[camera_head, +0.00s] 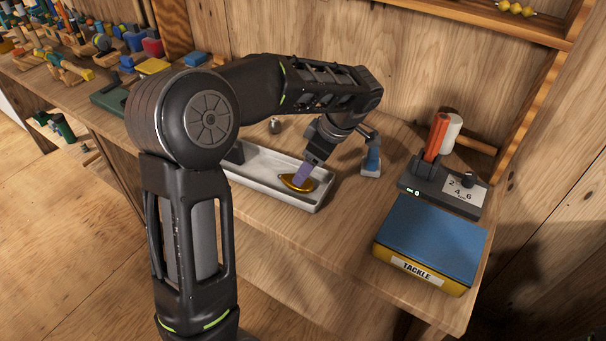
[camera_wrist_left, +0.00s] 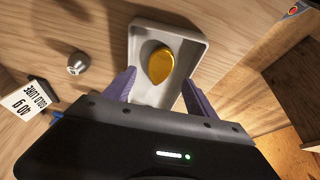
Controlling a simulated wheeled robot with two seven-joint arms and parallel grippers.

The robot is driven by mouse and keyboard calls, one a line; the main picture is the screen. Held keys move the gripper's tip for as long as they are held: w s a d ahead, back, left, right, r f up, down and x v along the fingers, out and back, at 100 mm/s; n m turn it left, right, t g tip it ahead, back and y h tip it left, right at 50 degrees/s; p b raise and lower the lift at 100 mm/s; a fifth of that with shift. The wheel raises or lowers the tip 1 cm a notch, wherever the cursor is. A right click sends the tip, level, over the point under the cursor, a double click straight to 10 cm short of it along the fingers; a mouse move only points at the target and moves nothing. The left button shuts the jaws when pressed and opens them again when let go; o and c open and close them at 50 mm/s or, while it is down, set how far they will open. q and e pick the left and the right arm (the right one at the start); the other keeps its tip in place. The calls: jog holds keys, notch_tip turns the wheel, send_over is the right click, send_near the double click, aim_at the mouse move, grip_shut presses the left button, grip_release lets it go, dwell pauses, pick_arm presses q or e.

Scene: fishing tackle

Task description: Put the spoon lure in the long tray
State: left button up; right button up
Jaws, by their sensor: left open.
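The gold spoon lure (camera_head: 297,183) lies in the right part of the long white tray (camera_head: 262,186) on the bench. In the left wrist view the lure (camera_wrist_left: 160,65) rests on the floor of the tray (camera_wrist_left: 137,42), near its end. My left gripper (camera_head: 303,174) reaches down over that end of the tray. In the left wrist view its two purple fingers (camera_wrist_left: 158,92) are spread apart, one on each side of the lure's line, with nothing between them. My arm hides part of the tray in the head view. My right gripper is not seen.
A yellow and blue tackle box (camera_head: 427,245) and a dark device with an orange cylinder (camera_head: 437,137) stand to the right.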

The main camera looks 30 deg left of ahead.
pick_arm(q)
jog(key=p+v, duration=0.1)
jog(key=v, duration=0.5)
jog(key=shift+d+r, duration=0.2)
jog(key=shift+r, duration=0.15)
